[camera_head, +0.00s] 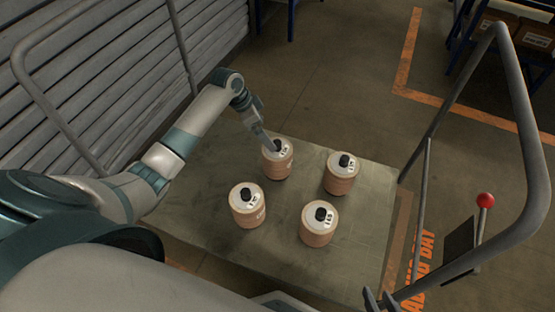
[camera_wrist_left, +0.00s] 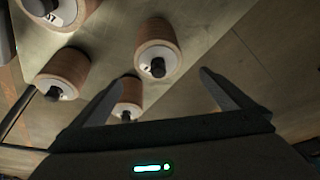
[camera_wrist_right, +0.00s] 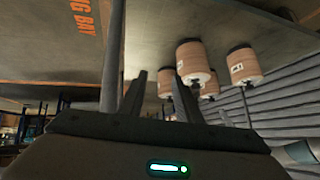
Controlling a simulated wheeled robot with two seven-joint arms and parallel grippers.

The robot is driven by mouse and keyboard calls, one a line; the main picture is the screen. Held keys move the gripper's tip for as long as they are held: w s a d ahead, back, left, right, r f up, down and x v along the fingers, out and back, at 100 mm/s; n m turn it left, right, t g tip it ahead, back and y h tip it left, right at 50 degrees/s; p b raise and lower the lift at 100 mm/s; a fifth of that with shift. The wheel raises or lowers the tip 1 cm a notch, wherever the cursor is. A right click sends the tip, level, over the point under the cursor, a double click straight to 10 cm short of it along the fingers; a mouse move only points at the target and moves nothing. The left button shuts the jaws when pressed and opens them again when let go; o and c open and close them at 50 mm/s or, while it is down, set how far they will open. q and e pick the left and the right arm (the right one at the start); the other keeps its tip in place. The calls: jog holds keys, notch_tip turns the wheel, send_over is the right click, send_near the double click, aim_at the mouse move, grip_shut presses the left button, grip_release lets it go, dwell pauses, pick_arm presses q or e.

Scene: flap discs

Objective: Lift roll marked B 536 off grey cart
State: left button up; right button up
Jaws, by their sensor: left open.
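Several tan rolls with white tops and black knobs stand upright on the grey cart (camera_head: 210,200): a far-left roll (camera_head: 277,160), a far-right roll (camera_head: 342,175), a near-left roll (camera_head: 247,206) and a near-right roll (camera_head: 318,225). Their markings are too small to read, so I cannot tell which is B 536. My left gripper (camera_head: 268,143) is at the far-left roll's top; its jaws are open and empty in the left wrist view (camera_wrist_left: 162,77), which also shows rolls beyond them. My right gripper (camera_head: 380,299) is partly open and empty at the bottom edge, apart from the rolls.
Grey tube rails (camera_head: 520,110) rise at the cart's sides. A red-knobbed lever (camera_head: 485,200) stands at the right. Ribbed grey shutters (camera_head: 100,70) line the left. Boxes on a blue rack (camera_head: 495,22) are at the top right. The cart's middle is clear between rolls.

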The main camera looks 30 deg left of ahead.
aim_at(280, 154)
pick_arm(q)
jog(key=b+x, duration=0.3)
jog(key=x, duration=0.8)
jog(key=shift+f, duration=0.15)
jog(key=shift+w+d+f, duration=0.1)
jog(key=shift+f, duration=0.3)
pick_arm(e)
jog(key=w+a+r+t+y, duration=0.2)
jog(key=w+r+t, duration=0.3)
jog(key=r, duration=0.4)
jog(key=shift+w+a+r+t, duration=0.15)
jog(key=shift+w+a+t, duration=0.2)
jog(key=shift+a+t, duration=0.55)
pick_arm(q)
jog(key=shift+f, duration=0.15)
jog(key=x, duration=0.1)
jog(key=b+x, duration=0.2)
jog(key=x, duration=0.1)
jog(key=shift+s+f, duration=0.15)
jog(key=shift+s, duration=0.15)
jog(key=shift+w+d+f, duration=0.1)
jog(key=shift+w+f, duration=0.05)
jog(key=shift+f, duration=0.2)
pick_arm(e)
notch_tip(280, 154, up, 7)
jog(key=a+t+y, duration=0.1)
jog(key=t, duration=0.2)
jog(key=shift+s+f+n+t, duration=0.2)
jog(key=shift+s+n+t, duration=0.1)
jog(key=shift+s+t, duration=0.1)
